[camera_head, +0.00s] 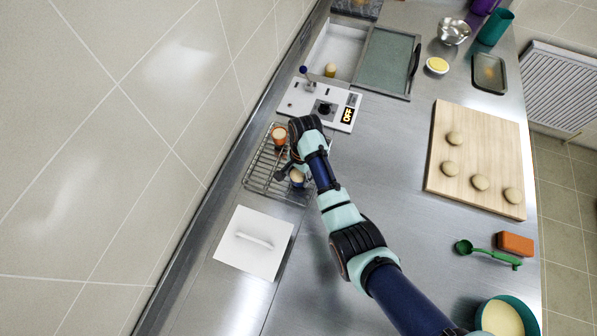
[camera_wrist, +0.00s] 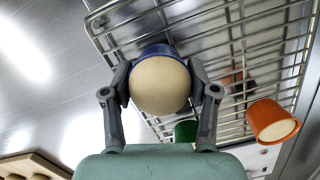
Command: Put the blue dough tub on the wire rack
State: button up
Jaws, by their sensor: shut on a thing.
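The blue dough tub (camera_head: 297,181) holds pale dough, and it also shows in the wrist view (camera_wrist: 157,50). My gripper (camera_head: 291,174) is shut on it, with one finger on each side of the tub in the wrist view (camera_wrist: 160,86). The wire rack (camera_head: 257,180) lies under and beside the tub, and its bars show behind the tub in the wrist view (camera_wrist: 235,45). The tub is at the rack's near right end. I cannot tell whether its base touches the bars.
An orange tub (camera_head: 279,142) stands on the rack, also in the wrist view (camera_wrist: 268,112). A green tub (camera_wrist: 186,131) is partly hidden by my gripper. A white lid (camera_head: 254,258) lies nearby. A control panel (camera_head: 300,100) is beyond the rack.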

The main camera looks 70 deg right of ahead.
jog(key=o, duration=1.2)
jog(key=shift+f, duration=0.1)
jog(key=shift+o, duration=0.2)
notch_tip(320, 180, up, 12)
jog(key=d+p, duration=0.1)
jog(key=p, duration=0.2)
jog(key=shift+s+d, duration=0.2)
